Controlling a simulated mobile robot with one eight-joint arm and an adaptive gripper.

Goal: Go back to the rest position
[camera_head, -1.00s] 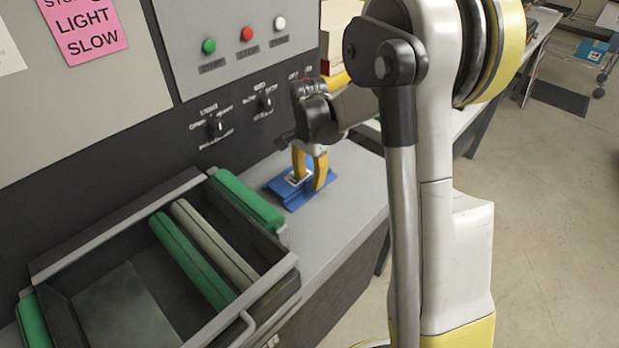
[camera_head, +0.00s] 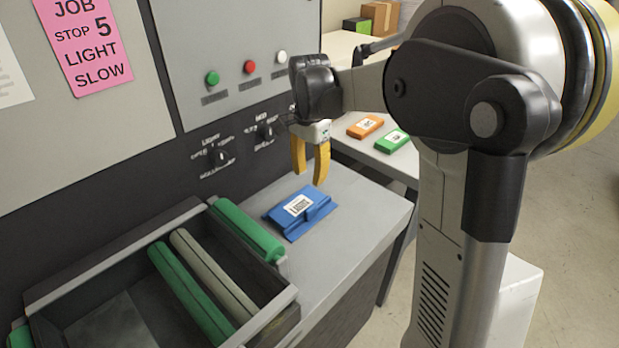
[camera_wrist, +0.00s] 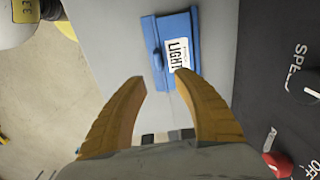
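My gripper (camera_head: 311,168) hangs above the grey machine shelf in the head view, its two yellow fingers apart and empty. A blue block with a white label (camera_head: 299,207) lies on the shelf below the fingertips, apart from them. In the wrist view the yellow fingers (camera_wrist: 160,80) are spread, with the blue block (camera_wrist: 158,60) beyond them, its label reading "LIGHT". My arm is bent and fills the right of the head view.
The machine panel has green, red and white buttons (camera_head: 249,67) and dark knobs close beside my gripper. An open tray with green rollers (camera_head: 193,290) stands at left. An orange block (camera_head: 365,126) and a green block (camera_head: 392,141) lie on a table behind. A pink note (camera_head: 84,45) hangs above.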

